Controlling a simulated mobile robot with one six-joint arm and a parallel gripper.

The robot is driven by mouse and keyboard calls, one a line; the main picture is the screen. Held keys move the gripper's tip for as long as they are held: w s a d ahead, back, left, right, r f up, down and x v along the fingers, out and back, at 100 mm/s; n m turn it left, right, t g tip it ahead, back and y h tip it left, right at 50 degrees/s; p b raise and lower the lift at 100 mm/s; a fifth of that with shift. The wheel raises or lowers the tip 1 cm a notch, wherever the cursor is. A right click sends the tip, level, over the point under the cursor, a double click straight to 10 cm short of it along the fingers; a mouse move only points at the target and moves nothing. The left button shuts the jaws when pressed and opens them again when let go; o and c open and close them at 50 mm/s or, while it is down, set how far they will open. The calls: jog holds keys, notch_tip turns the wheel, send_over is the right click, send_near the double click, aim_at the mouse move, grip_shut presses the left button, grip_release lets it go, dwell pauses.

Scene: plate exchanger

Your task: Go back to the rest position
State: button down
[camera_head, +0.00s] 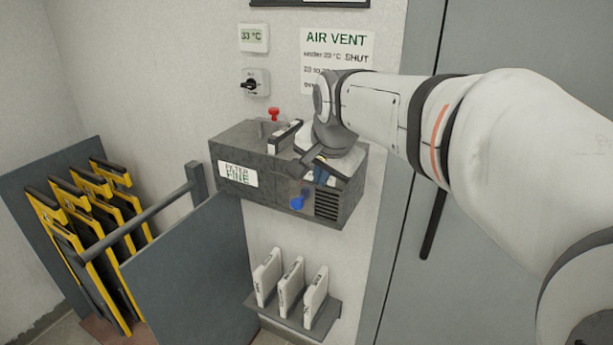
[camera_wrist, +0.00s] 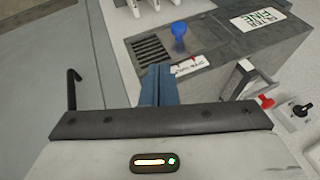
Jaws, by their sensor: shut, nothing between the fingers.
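My gripper (camera_head: 320,175) is in front of the right part of the grey filter box (camera_head: 262,188) in the head view, and my wrist hides some of the box's top. In the wrist view my gripper's blue fingers (camera_wrist: 157,85) are together and hold nothing. They point toward the box's vented face, near the grille (camera_wrist: 150,50) and a small white label (camera_wrist: 188,66). I cannot tell whether they touch it. The blue knob (camera_head: 297,201) on the box's front is apart from the fingers, and it also shows in the wrist view (camera_wrist: 179,32).
A red knob (camera_head: 273,114) stands behind the box. A rotary switch (camera_head: 255,82), a 33 °C display (camera_head: 253,37) and an AIR VENT sign (camera_head: 337,44) are on the wall. Several white filters (camera_head: 290,281) stand on a low shelf. Yellow-edged plates (camera_head: 75,230) stand at left.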

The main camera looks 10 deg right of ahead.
jog(key=shift+r, duration=0.1)
jog(key=s+d+f+n+g, duration=0.1)
jog(key=s+f+n, duration=0.3)
jog(key=s, duration=0.5)
jog(key=s+d+f+n+g, duration=0.1)
jog(key=s+d+f+n, duration=0.2)
jog(key=s+f, duration=0.6)
jog(key=shift+s+f+n+g, duration=0.15)
jog(key=shift+s+n+g, duration=0.25)
jog(key=shift+s+n, duration=0.1)
